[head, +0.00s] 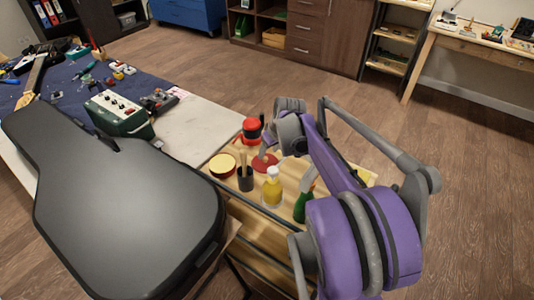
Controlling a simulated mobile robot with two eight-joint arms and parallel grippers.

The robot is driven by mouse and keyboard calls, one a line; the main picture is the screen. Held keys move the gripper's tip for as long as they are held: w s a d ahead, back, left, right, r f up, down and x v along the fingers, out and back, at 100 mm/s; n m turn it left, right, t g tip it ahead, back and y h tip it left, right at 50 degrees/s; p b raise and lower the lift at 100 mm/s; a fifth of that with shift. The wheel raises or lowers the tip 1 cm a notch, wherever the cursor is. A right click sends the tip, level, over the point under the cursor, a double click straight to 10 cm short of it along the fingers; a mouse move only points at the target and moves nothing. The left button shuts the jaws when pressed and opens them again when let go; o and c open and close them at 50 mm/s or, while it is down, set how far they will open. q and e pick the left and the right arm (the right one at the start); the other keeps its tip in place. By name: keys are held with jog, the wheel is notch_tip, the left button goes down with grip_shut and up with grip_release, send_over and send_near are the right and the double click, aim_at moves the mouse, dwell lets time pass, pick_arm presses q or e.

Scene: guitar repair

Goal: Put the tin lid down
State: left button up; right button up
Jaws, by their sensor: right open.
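A round red tin (222,166) with a pale yellow top face stands on the light wooden side table. A flat red disc that looks like the tin lid (265,163) lies on or just above the same wooden top, to the right of the tin and apart from it. My right gripper (264,148) is open close above the lid. Its wrist partly hides the fingers, and I cannot tell whether a finger touches the lid. My left gripper is not in view.
Near the lid stand a red and black object (251,129), a dark cup with a stick (245,179), a yellow spray bottle (272,188) and a green bottle (304,201). A black guitar case (120,205) and a green amplifier (118,113) fill the left.

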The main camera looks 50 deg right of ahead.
jog(key=d+p+v, duration=0.1)
jog(key=v, duration=0.6)
jog(key=shift+a+r, duration=0.25)
jog(key=shift+a, duration=0.3)
jog(key=shift+s, duration=0.15)
